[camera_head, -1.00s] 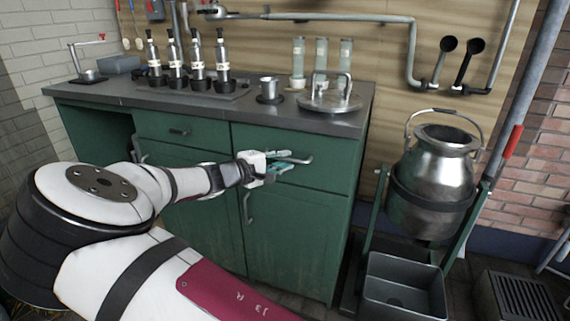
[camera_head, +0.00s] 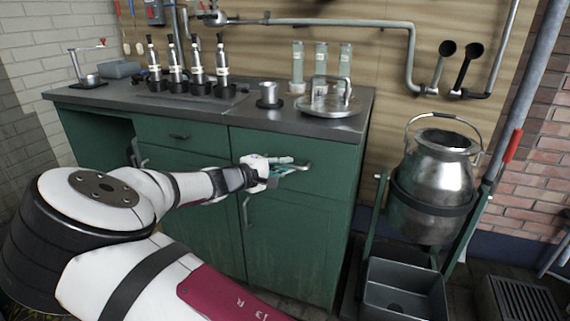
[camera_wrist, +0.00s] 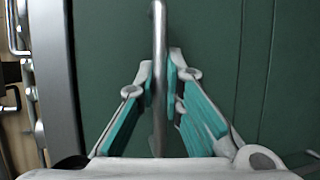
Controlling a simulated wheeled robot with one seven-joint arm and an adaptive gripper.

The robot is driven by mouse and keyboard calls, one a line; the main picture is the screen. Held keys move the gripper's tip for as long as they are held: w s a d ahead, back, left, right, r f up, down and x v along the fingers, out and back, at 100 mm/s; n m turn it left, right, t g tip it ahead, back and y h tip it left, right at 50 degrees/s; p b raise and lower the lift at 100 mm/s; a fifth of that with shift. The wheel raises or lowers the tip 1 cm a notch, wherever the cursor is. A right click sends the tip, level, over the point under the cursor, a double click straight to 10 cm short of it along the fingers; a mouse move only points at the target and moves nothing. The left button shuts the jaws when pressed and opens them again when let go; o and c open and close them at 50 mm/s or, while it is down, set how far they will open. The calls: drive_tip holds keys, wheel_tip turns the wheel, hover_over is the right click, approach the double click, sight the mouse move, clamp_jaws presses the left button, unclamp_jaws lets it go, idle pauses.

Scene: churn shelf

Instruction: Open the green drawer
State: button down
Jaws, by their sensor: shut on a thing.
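The green drawer (camera_head: 328,158) is the upper right front of the green cabinet. It looks flush with the cabinet in the head view. Its grey bar handle (camera_head: 300,167) runs across the front, and it shows as an upright bar in the wrist view (camera_wrist: 160,30). My gripper (camera_head: 283,167) is at the handle. In the wrist view its two teal-padded fingers (camera_wrist: 161,85) are shut on the bar, one on each side. Part of the handle is hidden by the fingers in the head view.
Bottles, cups and a lidded pan (camera_head: 328,103) stand on the worktop (camera_head: 130,95). A metal churn (camera_head: 435,180) hangs in a frame at right, above a grey bin (camera_head: 400,290).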

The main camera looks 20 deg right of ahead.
drive_tip(key=s+a+p, duration=0.6)
drive_tip(key=s+a, duration=0.2)
drive_tip(key=s, duration=0.4)
drive_tip(key=s+a+p, duration=0.6)
drive_tip(key=s+a, duration=0.3)
drive_tip(key=s, duration=0.3)
drive_tip(key=shift+a, duration=0.2)
drive_tip(key=c, duration=2)
unclamp_jaws()
drive_tip(key=shift+o, duration=0.2)
drive_tip(key=v, duration=1.2)
